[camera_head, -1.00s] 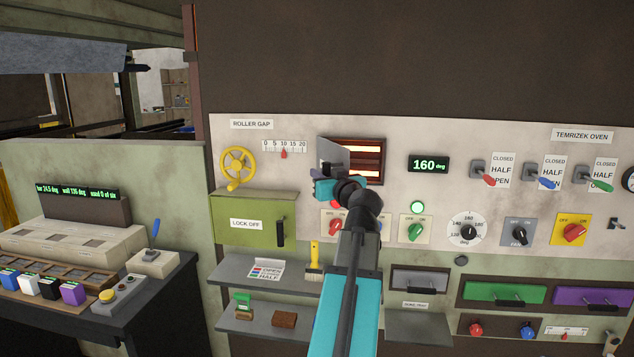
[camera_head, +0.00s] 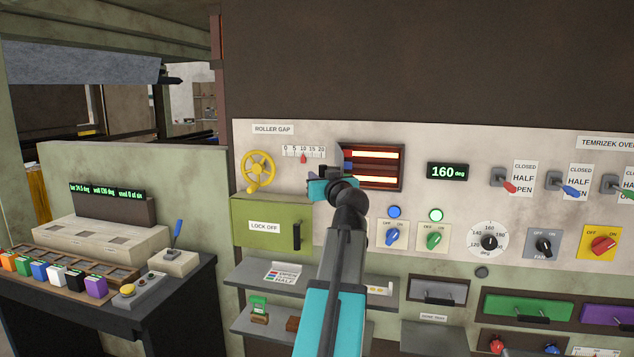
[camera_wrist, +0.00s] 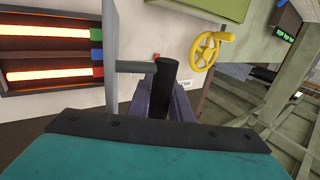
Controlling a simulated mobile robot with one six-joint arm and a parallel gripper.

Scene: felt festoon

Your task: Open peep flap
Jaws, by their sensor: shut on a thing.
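The peep flap (camera_head: 337,157) is a grey plate on the left side of a dark-framed window (camera_head: 399,178) with glowing orange bars. It stands swung out to the left, nearly edge-on, and the bars show. In the wrist view the flap (camera_wrist: 110,80) is a thin upright grey edge beside the window. A grey stem runs from it to a black grip (camera_wrist: 166,72). My gripper (camera_head: 328,188) is at the flap's lower left. In the wrist view my gripper (camera_wrist: 168,95) is shut around the black grip. Its fingertips are partly hidden in the head view.
A yellow handwheel (camera_head: 258,172) is close to the left of my gripper, above a green LOCK OFF box (camera_head: 265,222). Coloured knobs (camera_head: 434,240) sit below the window. Grey shelves (camera_head: 262,273) jut out below. A dark bench (camera_head: 160,299) stands left.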

